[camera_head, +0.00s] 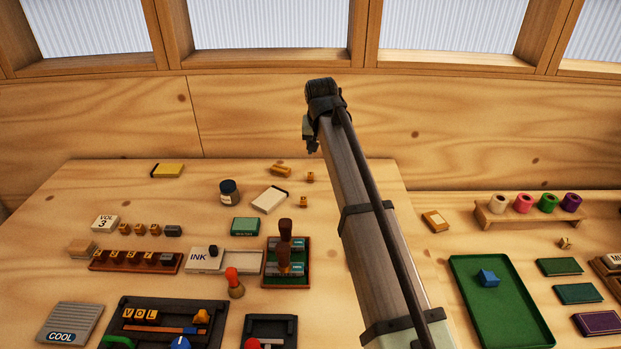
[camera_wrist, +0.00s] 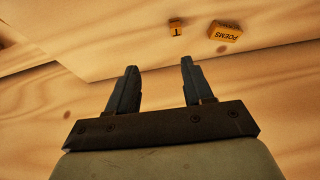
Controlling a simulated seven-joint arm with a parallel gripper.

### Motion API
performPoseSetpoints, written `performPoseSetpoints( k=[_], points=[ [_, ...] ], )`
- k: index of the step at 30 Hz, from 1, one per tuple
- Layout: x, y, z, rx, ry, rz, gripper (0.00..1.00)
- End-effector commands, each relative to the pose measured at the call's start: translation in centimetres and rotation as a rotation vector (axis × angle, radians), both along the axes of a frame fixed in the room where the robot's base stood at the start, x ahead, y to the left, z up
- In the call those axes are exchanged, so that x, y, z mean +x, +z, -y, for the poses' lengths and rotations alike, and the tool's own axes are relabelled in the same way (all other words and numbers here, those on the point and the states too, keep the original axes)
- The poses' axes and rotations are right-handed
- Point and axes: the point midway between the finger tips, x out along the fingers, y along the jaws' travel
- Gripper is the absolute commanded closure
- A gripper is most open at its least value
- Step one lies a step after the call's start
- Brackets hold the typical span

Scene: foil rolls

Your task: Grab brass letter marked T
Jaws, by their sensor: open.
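A small brass letter block marked T (camera_wrist: 176,28) lies on the table at the top of the wrist view, beyond my open fingers and apart from them. In the head view it appears to be the small brass block (camera_head: 310,176) near the back of the table, right of the yellow POEMS block; its mark is too small to read there. My gripper (camera_wrist: 156,85) is open with nothing between its fingers. In the head view my gripper (camera_head: 312,146) is raised above the back table edge, mostly hidden by my arm.
The POEMS block (camera_wrist: 225,32) lies close beside the T. Another brass block (camera_head: 303,201) stands nearer, with a cream box (camera_head: 270,199) and an ink jar (camera_head: 229,191) to its left. A rack of brass letters (camera_head: 135,261) is at left. The wooden wall (camera_head: 250,115) rises behind.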

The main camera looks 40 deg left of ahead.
Motion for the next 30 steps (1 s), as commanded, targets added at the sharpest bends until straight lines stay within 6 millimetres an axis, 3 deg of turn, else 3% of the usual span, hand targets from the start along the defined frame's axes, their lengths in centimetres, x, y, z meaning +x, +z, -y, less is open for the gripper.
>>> performPoseSetpoints(
  k=[3,8,21,30],
  points=[
    [-1.5,0.4,-1.0,0.003,0.017,0.008,0.49],
    [-1.8,-0.1,-1.5,0.003,0.022,0.009,0.49],
    [0.0,-6.1,-3.2,0.002,0.021,0.008,0.49],
    [0.5,-8.0,-3.8,0.004,0.021,0.009,0.49]
  ],
)
